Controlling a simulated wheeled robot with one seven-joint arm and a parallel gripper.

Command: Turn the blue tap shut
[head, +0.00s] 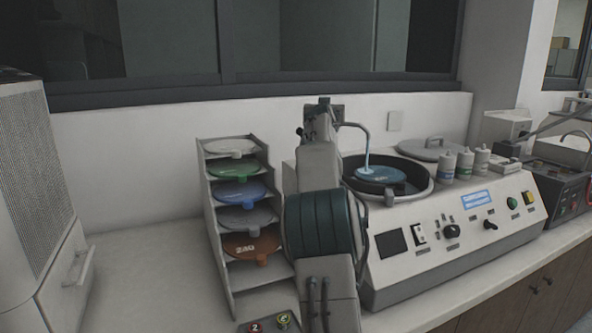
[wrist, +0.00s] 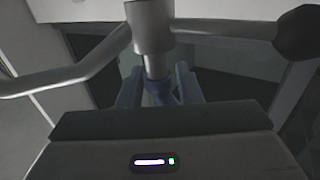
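The grey metal tap is at the wall behind the polishing machine. Its curved spout (head: 356,127) shows in the head view, and a pale blue stream (head: 366,157) runs from it onto the blue disc in the bowl. In the wrist view, the tap's grey post (wrist: 150,28) stands ahead of my gripper (wrist: 160,90), with a dark blue handle (wrist: 160,92) below it. My fingers stand apart, one on each side of the blue handle. I cannot tell whether they touch it. In the head view, my arm hides the handle and most of the gripper.
The polishing machine (head: 440,245) has a round bowl (head: 424,186), with several white bottles (head: 465,165) on top. A rack (head: 219,232) of coloured discs stands left of my arm. A grey cabinet (head: 35,170) is at far left. The counter (head: 150,265) between is clear.

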